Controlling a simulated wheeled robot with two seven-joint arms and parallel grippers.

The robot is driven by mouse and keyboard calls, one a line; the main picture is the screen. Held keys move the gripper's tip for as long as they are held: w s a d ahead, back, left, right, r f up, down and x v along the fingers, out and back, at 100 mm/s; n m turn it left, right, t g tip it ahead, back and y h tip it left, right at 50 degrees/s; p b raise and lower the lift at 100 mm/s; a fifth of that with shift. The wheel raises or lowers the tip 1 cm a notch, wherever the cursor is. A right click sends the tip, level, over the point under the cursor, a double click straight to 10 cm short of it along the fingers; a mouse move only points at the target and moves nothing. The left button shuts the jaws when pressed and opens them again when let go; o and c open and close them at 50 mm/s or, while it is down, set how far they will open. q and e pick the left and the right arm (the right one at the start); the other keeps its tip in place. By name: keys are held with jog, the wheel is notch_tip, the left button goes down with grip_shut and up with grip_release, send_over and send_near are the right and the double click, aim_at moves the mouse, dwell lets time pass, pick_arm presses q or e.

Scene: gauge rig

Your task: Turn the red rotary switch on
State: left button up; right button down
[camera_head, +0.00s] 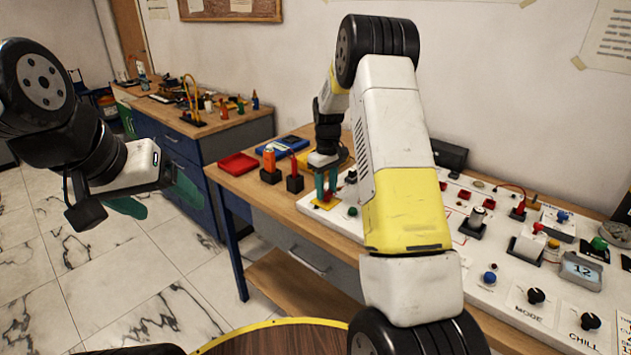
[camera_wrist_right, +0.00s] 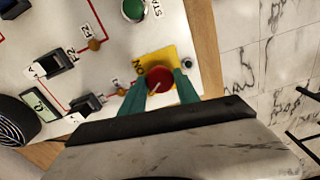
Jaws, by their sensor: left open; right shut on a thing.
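The red rotary switch (camera_wrist_right: 159,80) sits on a yellow plate at the panel's edge, with "ON" lettering beside it in the right wrist view. In the head view the switch (camera_head: 327,196) is partly hidden by my right gripper. My right gripper (camera_head: 326,190) points down at the panel's left end, and its green fingers are closed on the red knob, one on each side; it also shows in the right wrist view (camera_wrist_right: 160,85). My left gripper (camera_head: 155,203) is open and empty, off to the left above the floor.
The white panel (camera_head: 450,240) on the wooden bench carries several knobs, buttons and a display. A green START button (camera_wrist_right: 133,10) is close to the switch.

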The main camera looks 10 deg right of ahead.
aim_at(326, 192)
jog(key=m, duration=1.2)
jog(key=shift+r+m, duration=0.1)
jog(key=shift+m, duration=2.1)
jog(key=c, duration=0.9)
grip_release()
jog(key=shift+r, duration=3.85)
